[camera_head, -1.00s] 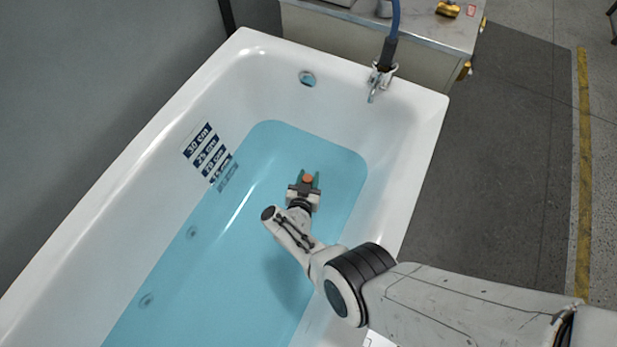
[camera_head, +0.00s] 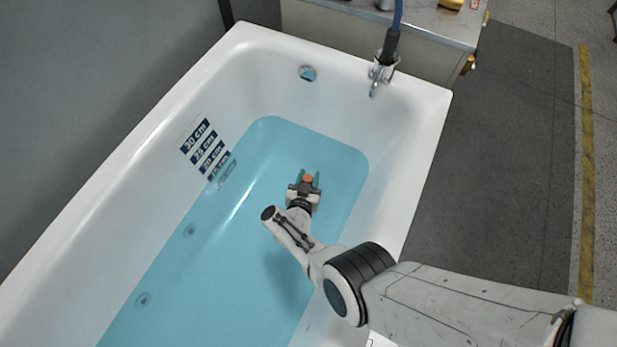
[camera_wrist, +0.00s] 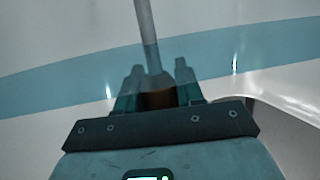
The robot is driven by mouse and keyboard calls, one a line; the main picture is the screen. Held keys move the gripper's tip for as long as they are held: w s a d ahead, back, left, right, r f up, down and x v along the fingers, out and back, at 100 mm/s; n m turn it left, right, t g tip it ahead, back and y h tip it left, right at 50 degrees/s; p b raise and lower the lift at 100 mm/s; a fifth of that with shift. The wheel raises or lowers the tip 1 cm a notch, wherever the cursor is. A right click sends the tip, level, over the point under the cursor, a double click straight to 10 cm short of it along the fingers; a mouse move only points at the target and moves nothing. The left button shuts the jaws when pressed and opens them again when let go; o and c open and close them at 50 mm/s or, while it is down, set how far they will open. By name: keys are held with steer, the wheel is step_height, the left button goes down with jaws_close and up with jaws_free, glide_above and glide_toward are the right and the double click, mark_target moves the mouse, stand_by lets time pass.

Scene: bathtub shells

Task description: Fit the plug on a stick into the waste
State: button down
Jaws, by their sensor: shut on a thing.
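My gripper (camera_head: 308,184) is over the blue water inside the white bathtub (camera_head: 110,180), towards its far end. Its green-tipped fingers are shut on the plug on a stick, of which a small orange round top (camera_head: 308,178) shows between them in the head view. In the wrist view a grey stick (camera_wrist: 147,35) runs from between the fingers (camera_wrist: 158,85) up and out of the picture. A darker brown part (camera_wrist: 158,98) sits between the fingers. The plug's lower end and the waste are not seen in either view.
A round overflow fitting (camera_head: 307,73) is on the tub's far wall. A tap with a blue hose (camera_head: 383,70) is at the far right rim. A depth scale (camera_head: 206,150) marks the left wall. A counter (camera_head: 420,28) stands behind the tub.

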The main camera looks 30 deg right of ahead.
steer(key=shift+f, duration=0.4)
steer(key=c, duration=0.6)
jaws_free()
steer(key=shift+p+v, duration=2.65)
steer(key=shift+v, duration=2.75)
steer(key=shift+r, duration=0.1)
